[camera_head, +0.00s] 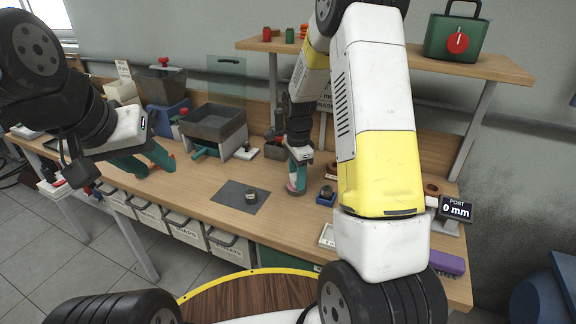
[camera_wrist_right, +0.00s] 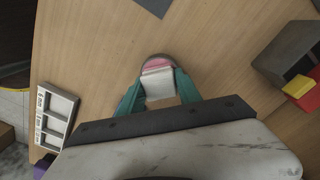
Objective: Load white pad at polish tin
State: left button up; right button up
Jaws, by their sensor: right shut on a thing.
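My right gripper (camera_wrist_right: 158,92) is shut on the white pad (camera_wrist_right: 157,84), a pale block between its teal fingertips. A round tin with a pink face, which looks like the polish tin (camera_wrist_right: 156,62), shows just beyond and under the pad. The pad overlaps it in the wrist view, and I cannot tell whether they touch. In the head view the right gripper (camera_head: 299,165) points down over the tin (camera_head: 297,189) on the bench. My left gripper (camera_head: 152,162) is open and empty at the left, above the bench's front edge.
A dark mat (camera_head: 232,197) with a small round metal piece (camera_head: 251,196) lies left of the tin. A grey hopper bin (camera_head: 213,125) stands behind it. A blue holder (camera_head: 326,196) is close on the right. A white compartment tray (camera_wrist_right: 55,117) lies nearer the bench edge.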

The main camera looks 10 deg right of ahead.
aim_at(295, 177)
jog(key=shift+r, duration=3.5)
jog(key=n, duration=0.2)
jog(key=f+n, duration=0.1)
jog(key=n, duration=0.1)
jog(key=shift+s+a+n, duration=0.1)
jog(key=shift+a+n, duration=0.05)
jog(key=shift+n, duration=0.15)
jog(key=n, duration=0.4)
jog(key=shift+a+f, duration=0.1)
jog(key=shift+f, duration=0.25)
jog(key=n, duration=0.3)
jog(key=f+n, duration=0.1)
jog(key=n, duration=0.3)
jog(key=shift+s+a, duration=0.15)
jog(key=shift+a, duration=0.05)
